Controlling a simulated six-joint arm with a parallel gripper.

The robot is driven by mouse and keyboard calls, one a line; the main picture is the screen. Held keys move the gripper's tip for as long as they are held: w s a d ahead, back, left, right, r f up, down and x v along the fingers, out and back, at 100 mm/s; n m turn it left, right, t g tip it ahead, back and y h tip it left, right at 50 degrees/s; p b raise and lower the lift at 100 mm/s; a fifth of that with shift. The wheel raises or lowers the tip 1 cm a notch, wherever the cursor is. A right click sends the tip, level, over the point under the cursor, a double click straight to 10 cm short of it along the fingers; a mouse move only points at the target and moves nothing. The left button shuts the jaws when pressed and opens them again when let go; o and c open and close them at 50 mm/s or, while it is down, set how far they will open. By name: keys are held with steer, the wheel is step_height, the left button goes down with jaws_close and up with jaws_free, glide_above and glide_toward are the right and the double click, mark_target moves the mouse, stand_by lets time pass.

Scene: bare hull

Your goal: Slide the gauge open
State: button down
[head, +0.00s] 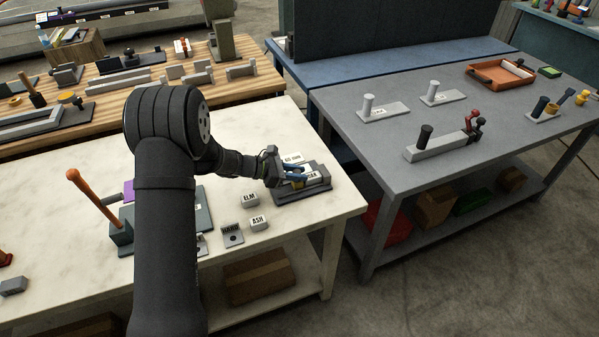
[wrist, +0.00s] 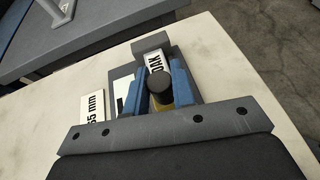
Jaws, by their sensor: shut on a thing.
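The gauge (head: 318,192) is a dark grey base with a raised end, near the right end of the white table. It also shows in the wrist view (wrist: 152,43), where a block labelled OAK (wrist: 154,62) sits against the raised end. A dark round knob (wrist: 160,87) with a yellow part beneath it stands on the gauge. My gripper (head: 292,173) is over the gauge. Its blue fingers in the wrist view (wrist: 161,90) are shut on the knob from both sides. The fingers and palm hide much of the slide. A card ending in "5 mm" (wrist: 92,106) lies beside the gauge.
Blocks labelled ELM (head: 250,200) and ASH (head: 258,223) and a HARD plate (head: 232,234) lie in front of the gauge. An orange-handled lever (head: 92,198) stands to the left. A grey table (head: 390,145) is beyond a gap on the right.

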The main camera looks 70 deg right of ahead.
steer(key=shift+w+a, duration=1.05)
steer(key=c, duration=1.2)
jaws_free()
steer(key=shift+c, duration=0.2)
steer(key=v, duration=1.7)
steer(key=shift+w, duration=0.2)
steer(key=shift+s+a, duration=0.1)
